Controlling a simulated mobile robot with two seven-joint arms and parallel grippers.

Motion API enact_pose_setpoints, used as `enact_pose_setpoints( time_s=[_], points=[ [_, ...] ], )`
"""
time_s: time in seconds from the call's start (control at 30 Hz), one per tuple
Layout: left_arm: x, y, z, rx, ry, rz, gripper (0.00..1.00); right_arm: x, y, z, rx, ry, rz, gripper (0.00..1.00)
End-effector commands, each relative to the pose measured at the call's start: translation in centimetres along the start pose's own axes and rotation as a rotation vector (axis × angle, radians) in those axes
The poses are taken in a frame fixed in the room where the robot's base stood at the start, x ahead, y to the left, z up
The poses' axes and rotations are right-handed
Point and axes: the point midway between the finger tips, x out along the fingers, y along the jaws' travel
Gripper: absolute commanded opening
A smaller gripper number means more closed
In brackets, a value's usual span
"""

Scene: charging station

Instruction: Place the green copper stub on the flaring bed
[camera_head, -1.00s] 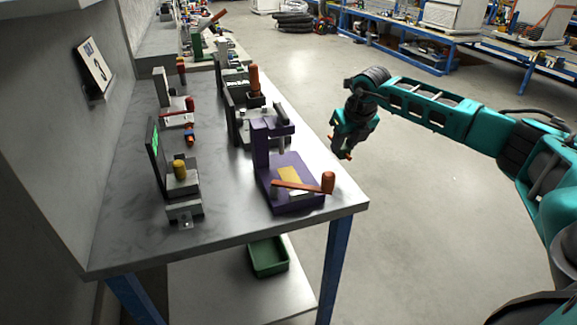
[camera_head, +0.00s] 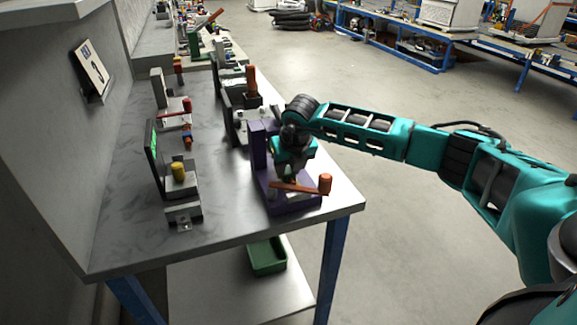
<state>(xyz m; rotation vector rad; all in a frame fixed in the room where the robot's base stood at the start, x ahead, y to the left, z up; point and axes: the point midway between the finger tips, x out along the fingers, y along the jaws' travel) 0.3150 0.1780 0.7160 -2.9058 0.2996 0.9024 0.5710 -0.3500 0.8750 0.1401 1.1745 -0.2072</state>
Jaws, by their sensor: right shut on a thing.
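A purple press-like fixture (camera_head: 257,149) stands at the table's front right corner, with a red lever (camera_head: 297,188) ending in an orange knob (camera_head: 325,184). I take it for the flaring tool; its bed is mostly hidden behind my gripper and lever. My right gripper (camera_head: 291,178) points down over the fixture's base, just behind the lever. It is shut on a small piece, which I take for the green copper stub; the piece is too small and covered to make out clearly. I cannot tell whether it touches the bed. My left gripper is not in view.
Left on the table (camera_head: 130,228) is a grey fixture with a yellow knob (camera_head: 178,169) and an upright dark panel (camera_head: 154,160). Behind the purple fixture stands another with an orange handle (camera_head: 251,78). A green bin (camera_head: 267,257) sits on the lower shelf. The table's front left is bare.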

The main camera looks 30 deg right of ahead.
Motion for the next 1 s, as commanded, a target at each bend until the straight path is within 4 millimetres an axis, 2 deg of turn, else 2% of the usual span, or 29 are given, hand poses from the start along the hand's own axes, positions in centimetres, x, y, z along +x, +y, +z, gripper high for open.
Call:
enact_pose_setpoints(
  time_s=[0.3, 0.33, 0.6, 0.87, 1.0],
  points=[
    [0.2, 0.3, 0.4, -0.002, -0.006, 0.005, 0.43, 0.3, 0.0, -0.1, 0.0, -0.002, 0.0, 0.0],
    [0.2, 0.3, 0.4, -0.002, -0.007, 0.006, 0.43, 0.3, 0.0, -0.1, 0.0, -0.002, 0.0, 0.34],
    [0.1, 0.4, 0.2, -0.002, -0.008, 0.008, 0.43, 0.2, 0.0, 0.0, 0.0, -0.002, 0.0, 0.59],
    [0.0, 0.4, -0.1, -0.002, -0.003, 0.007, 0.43, 0.0, -0.1, 0.1, 0.0, -0.002, 0.0, 0.59],
    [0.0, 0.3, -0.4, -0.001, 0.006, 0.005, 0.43, -1.3, -0.1, 0.1, -0.001, -0.004, 0.0, 0.59]
  ],
)
